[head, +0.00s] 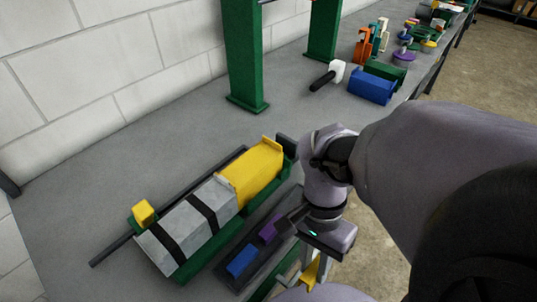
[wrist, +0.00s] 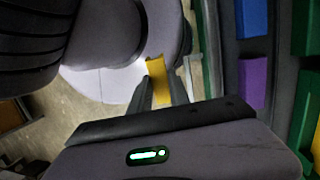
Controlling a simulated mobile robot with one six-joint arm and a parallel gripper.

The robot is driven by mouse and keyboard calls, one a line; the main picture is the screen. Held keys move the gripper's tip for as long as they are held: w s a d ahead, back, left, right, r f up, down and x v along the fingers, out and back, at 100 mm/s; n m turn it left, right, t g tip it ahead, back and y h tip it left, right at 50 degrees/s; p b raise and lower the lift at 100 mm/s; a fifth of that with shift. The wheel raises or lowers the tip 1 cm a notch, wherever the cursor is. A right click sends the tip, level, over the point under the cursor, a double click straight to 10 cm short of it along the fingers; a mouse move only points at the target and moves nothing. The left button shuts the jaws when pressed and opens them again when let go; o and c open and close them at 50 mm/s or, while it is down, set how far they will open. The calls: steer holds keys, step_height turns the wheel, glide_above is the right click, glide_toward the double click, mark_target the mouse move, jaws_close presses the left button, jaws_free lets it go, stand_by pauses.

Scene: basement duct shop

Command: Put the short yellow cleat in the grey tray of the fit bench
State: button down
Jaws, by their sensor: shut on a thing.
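My gripper (head: 310,274) is shut on a short yellow cleat (head: 312,270) just off the bench's front edge, to the right of the grey tray. In the wrist view the yellow cleat (wrist: 157,80) stands between the two dark fingers (wrist: 161,93). The grey tray (head: 259,271) is a long dark trough along the bench front. It holds a blue cleat (head: 241,261) and a purple cleat (head: 269,229). In the wrist view the tray (wrist: 252,47) runs up the right side. My arm hides the tray's right end in the head view.
Behind the tray, a green cradle (head: 203,259) holds a grey duct (head: 184,228) with black straps and a yellow duct piece (head: 254,170). A small yellow block (head: 143,212) sits at its left end.

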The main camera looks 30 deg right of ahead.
steer(key=w+d+r+t+p, duration=0.1)
steer(key=w+d+p, duration=0.1)
steer(key=w, duration=0.3)
steer(key=w+d+r+t+h+p, duration=0.1)
steer(key=w+d+p, duration=0.1)
steer(key=w, duration=0.3)
steer(key=w+d+r+p, duration=0.1)
steer(key=w+d+p, duration=0.1)
steer(key=w, duration=0.3)
steer(key=shift+d+t+h+p, duration=0.3)
steer(key=shift+d+t+p, duration=0.1)
steer(key=shift+d, duration=0.15)
step_height(320, 180, down, 4)
steer(key=b, duration=0.2)
steer(key=shift+w+d+r+b, duration=0.1)
steer(key=shift+b, duration=0.2)
steer(key=shift+r, duration=0.2)
steer(key=shift+f, duration=0.15)
steer(key=c, duration=1.2)
jaws_free()
steer(key=shift+c, duration=0.2)
